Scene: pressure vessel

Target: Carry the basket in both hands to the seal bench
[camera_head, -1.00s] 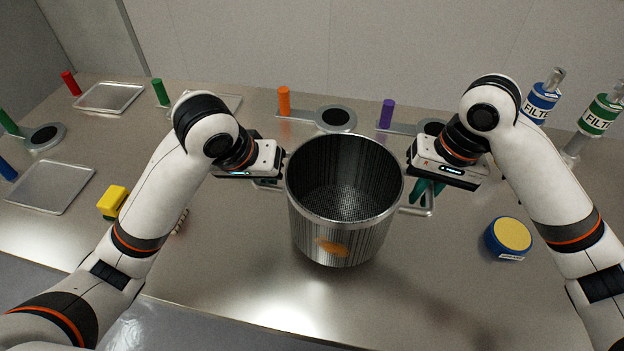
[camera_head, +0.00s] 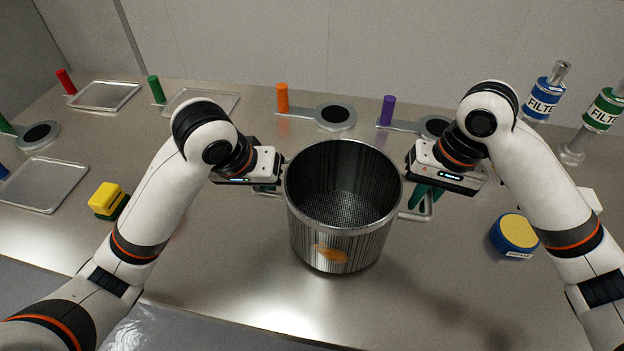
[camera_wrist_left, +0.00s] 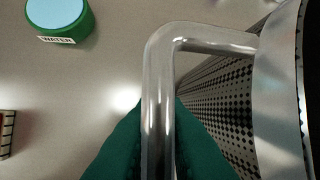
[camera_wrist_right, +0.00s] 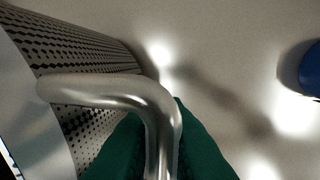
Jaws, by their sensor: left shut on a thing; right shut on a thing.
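The basket (camera_head: 338,247) is a round, perforated metal bucket with a bright rim and an orange mark on its front. It is upright, looks empty and appears to hang just above the steel bench. My left gripper (camera_head: 270,188) is at its left side; in the left wrist view its green fingers (camera_wrist_left: 160,145) are shut on a bent metal handle (camera_wrist_left: 157,85). My right gripper (camera_head: 424,194) is at its right side; in the right wrist view its green fingers (camera_wrist_right: 160,145) are shut on the other handle (camera_wrist_right: 110,90). Nothing marks this bench (camera_head: 230,285) as the seal bench.
A yellow block (camera_head: 104,197) is left; a blue-and-yellow round container (camera_head: 515,233) is right. Trays (camera_head: 45,186), colored posts (camera_head: 388,110) and filter cylinders (camera_head: 543,98) stand farther back. A green WATER container (camera_wrist_left: 62,20) shows in the left wrist view. The front bench is clear.

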